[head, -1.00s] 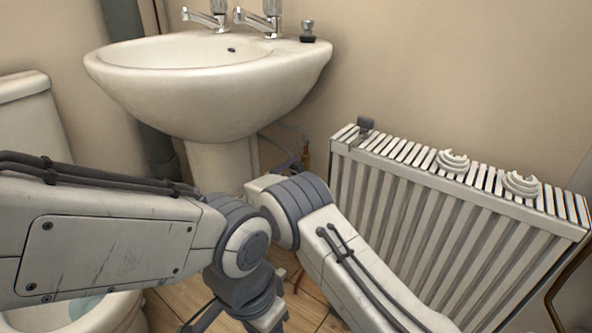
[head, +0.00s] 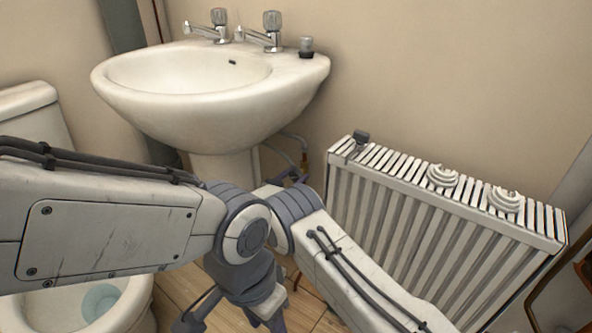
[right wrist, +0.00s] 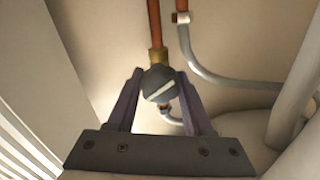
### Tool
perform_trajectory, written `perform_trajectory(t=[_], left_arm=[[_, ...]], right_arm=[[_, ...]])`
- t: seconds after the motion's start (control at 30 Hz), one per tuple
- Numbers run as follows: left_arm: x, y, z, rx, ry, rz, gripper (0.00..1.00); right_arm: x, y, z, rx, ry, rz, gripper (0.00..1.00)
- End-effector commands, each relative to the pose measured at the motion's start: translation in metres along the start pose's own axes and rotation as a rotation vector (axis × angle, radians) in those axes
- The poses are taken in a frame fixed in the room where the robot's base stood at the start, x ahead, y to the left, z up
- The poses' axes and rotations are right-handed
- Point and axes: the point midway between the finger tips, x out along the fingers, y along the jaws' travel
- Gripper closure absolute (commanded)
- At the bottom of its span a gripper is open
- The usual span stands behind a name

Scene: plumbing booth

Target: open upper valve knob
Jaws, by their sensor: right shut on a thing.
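In the head view my right gripper (head: 292,175) reaches in beside the sink pedestal, partly hidden behind my own arm, and the knob cannot be made out there. My left arm crosses from the left; its gripper (head: 232,318) points down at the bottom edge, partly cut off, with its jaws unclear.
A white sink (head: 205,115) on a pedestal stands above and left of the right gripper. A white radiator (head: 440,215) stands close on the right. A toilet (head: 28,130) is at the left. A grey bent pipe (right wrist: 225,80) runs beside the copper pipe.

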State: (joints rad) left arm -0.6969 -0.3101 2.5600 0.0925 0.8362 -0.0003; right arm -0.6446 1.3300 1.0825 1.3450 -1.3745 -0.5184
Motion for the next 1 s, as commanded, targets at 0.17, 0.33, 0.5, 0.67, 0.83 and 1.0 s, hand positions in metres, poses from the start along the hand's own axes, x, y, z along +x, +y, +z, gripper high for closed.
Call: perform_trajectory(t=[0.17,0.33,0.5,0.67,0.83,1.0], left_arm=[[-0.012,0.001,-0.001,0.0,0.0,0.0,0.5],[-0.018,0.001,-0.001,0.0,0.0,0.0,0.5],[-0.022,0.002,-0.001,0.0,0.0,0.0,0.5],[-0.025,0.002,-0.001,0.0,0.0,0.0,0.5],[-0.027,0.002,-0.001,0.0,0.0,0.0,0.5],[-0.028,0.002,-0.002,0.0,0.0,0.0,0.5]], right_arm=[[-0.004,0.0,0.002,-0.173,-0.005,-0.002,1.0],[-0.004,0.0,0.002,-0.334,-0.005,-0.002,1.0],[-0.004,0.001,0.003,-0.494,-0.005,-0.003,1.0],[-0.004,0.001,0.003,-0.632,-0.005,-0.003,1.0],[-0.004,0.001,0.004,-0.756,-0.005,-0.003,1.0],[-0.004,0.002,0.004,-0.846,-0.005,-0.003,1.0]])
